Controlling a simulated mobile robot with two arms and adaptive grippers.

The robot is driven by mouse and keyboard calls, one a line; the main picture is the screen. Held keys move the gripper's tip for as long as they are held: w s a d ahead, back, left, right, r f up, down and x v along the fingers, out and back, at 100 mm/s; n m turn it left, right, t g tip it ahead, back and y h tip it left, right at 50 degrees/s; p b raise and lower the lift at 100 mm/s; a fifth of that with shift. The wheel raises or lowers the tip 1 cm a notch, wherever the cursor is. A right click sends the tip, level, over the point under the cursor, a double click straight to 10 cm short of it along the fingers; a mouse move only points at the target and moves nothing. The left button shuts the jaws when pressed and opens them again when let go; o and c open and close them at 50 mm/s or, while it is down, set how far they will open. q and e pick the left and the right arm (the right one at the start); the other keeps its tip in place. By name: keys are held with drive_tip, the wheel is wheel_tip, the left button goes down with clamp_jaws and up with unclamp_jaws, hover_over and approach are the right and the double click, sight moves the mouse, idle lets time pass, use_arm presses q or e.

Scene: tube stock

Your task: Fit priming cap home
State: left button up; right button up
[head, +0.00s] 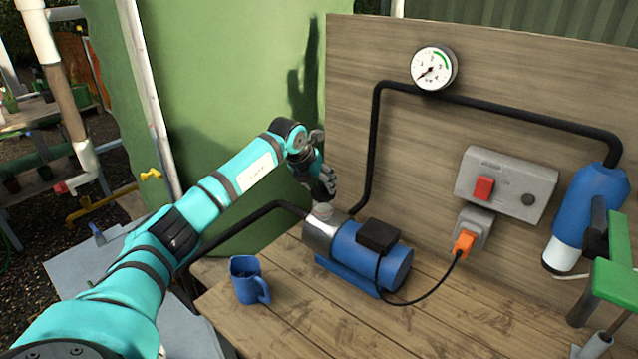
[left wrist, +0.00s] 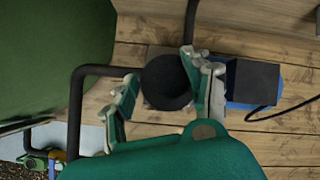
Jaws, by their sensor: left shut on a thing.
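The blue pump (head: 362,257) with a silver front housing (head: 322,238) stands on the wooden bench. My left gripper (head: 322,192) is right above that housing, pointing down. In the left wrist view the cap (left wrist: 166,82) is a dark round shape between the two fingers (left wrist: 163,95). My right gripper is not in view.
A blue mug (head: 247,279) stands left of the pump. Black pipes run to the pump from the left and up the wooden panel (head: 350,60) to a gauge (head: 434,67). A cable joins the pump to an orange plug (head: 463,244). The bench front (head: 310,320) is clear.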

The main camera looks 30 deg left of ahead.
use_arm(q)
drive_tip(key=shift+f, duration=0.2)
idle(0.7)
drive_tip(key=o, duration=1.4)
drive_tip(key=shift+c, duration=0.2)
drive_tip(key=v, duration=1.2)
